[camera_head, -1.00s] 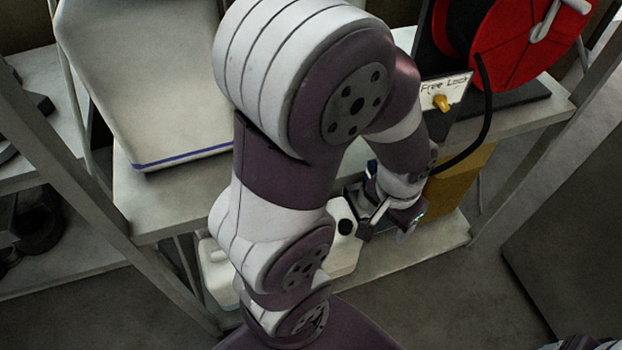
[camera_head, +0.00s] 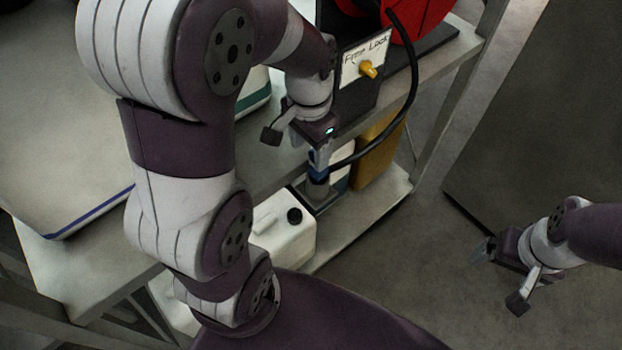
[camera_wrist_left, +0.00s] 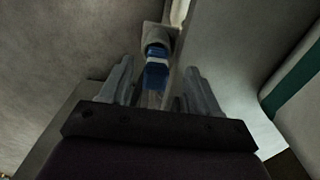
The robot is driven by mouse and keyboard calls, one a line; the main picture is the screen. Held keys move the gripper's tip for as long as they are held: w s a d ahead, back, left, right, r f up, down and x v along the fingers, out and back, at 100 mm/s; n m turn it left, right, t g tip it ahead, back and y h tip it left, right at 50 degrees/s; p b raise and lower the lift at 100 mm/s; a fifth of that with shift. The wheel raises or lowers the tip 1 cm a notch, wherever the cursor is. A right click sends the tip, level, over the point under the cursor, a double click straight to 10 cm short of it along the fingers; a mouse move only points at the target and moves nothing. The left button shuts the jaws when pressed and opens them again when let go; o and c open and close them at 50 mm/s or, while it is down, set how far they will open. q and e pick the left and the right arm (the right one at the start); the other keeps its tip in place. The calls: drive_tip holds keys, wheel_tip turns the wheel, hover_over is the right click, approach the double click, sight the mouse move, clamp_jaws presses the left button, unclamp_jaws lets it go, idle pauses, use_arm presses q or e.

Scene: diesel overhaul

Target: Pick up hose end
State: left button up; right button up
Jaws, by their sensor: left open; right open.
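The hose end (camera_head: 317,173) is a blue fitting on the black hose (camera_head: 409,90). It sits at a grey holder (camera_head: 316,190) by the shelf's front edge. My left gripper (camera_head: 319,160) is right at the hose end in the head view. In the left wrist view, the blue hose end (camera_wrist_left: 157,73) shows between the two parted fingers of my left gripper (camera_wrist_left: 160,82), with a gap on each side. The grey holder (camera_wrist_left: 158,36) is just beyond it. My right gripper (camera_head: 484,250) is open and empty over the floor at the right.
A red hose reel (camera_head: 418,14) stands on the shelf, with a "Free Lock" sign (camera_head: 366,58) and yellow knob (camera_head: 368,69) near my left wrist. A white canister (camera_head: 283,240) and a yellow container (camera_head: 378,152) stand on the lower shelf.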

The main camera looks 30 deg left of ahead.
sight(317, 178)
use_arm(q)
drive_tip(key=shift+w+f, duration=0.25)
drive_tip(key=shift+f, duration=0.35)
drive_tip(key=shift+w+f, duration=0.25)
drive_tip(key=shift+f, duration=0.3)
drive_tip(key=shift+w+d+f, duration=0.75)
drive_tip(key=shift+w+d, duration=0.05)
drive_tip(key=shift+w, duration=0.15)
drive_tip(key=shift+s+d+r, duration=0.1)
drive_tip(key=shift+s, duration=0.05)
drive_tip(key=shift+s+a+r, duration=0.1)
drive_tip(key=shift+s+a, duration=0.1)
drive_tip(key=shift+s, duration=0.15)
drive_tip(key=shift+s+a, duration=0.2)
drive_tip(key=shift+a, duration=0.1)
drive_tip(key=c, duration=0.6)
drive_tip(key=shift+w, duration=0.1)
drive_tip(key=c, duration=0.4)
drive_tip(key=shift+w, duration=0.15)
clamp_jaws()
drive_tip(key=shift+w+d, duration=0.1)
drive_tip(key=shift+d, duration=0.15)
use_arm(e)
drive_tip(key=shift+w+d+f, duration=0.15)
drive_tip(key=shift+w+d, duration=0.1)
drive_tip(key=shift+w, duration=0.3)
drive_tip(key=shift+w+d+f, duration=0.15)
drive_tip(key=shift+w+d, duration=0.1)
drive_tip(key=shift+w, duration=0.3)
